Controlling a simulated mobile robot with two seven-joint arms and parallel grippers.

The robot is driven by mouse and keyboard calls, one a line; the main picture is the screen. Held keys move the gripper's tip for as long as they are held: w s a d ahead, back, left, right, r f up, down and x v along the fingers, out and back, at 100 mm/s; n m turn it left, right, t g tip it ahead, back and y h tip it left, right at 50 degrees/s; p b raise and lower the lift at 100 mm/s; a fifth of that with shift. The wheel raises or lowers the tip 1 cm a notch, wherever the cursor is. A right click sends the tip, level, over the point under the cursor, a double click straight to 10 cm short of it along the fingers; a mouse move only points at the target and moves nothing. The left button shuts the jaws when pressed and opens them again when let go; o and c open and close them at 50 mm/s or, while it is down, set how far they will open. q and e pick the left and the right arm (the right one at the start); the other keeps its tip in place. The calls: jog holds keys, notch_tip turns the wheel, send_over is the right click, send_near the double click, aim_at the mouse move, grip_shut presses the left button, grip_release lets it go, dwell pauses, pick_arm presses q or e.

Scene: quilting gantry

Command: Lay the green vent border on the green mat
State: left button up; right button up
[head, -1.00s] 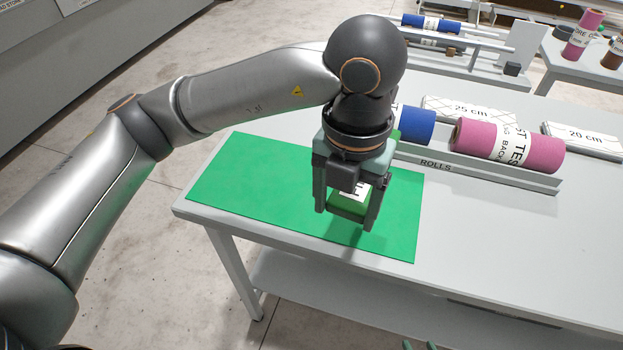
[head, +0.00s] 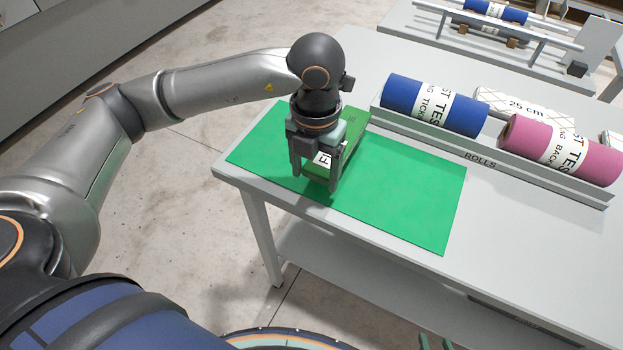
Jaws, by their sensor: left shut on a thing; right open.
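The green vent border (head: 351,128) is a long, darker green piece with a white label at its near end. My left gripper (head: 316,180) is shut on that near end, the fingers pointing down on either side of it. The border stretches away from the gripper towards the back of the table, over the left half of the green mat (head: 405,195). I cannot tell whether its underside touches the mat. The mat lies flat at the table's left end. The gripper hides part of the border.
A grey rack marked ROLLS (head: 500,164) stands right of the mat, with a blue roll (head: 400,95) and a pink roll (head: 598,163). The mat's right half is clear.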

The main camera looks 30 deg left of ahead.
aim_at(312, 180)
pick_arm(q)
jog(key=shift+w+a+f, duration=0.1)
jog(key=shift+a+f, duration=0.1)
jog(key=shift+f, duration=0.05)
jog(key=shift+a+f, duration=0.2)
jog(key=shift+f, duration=1.7)
jog(key=o, duration=1.3)
notch_tip(312, 180, up, 12)
jog(key=shift+r, duration=0.15)
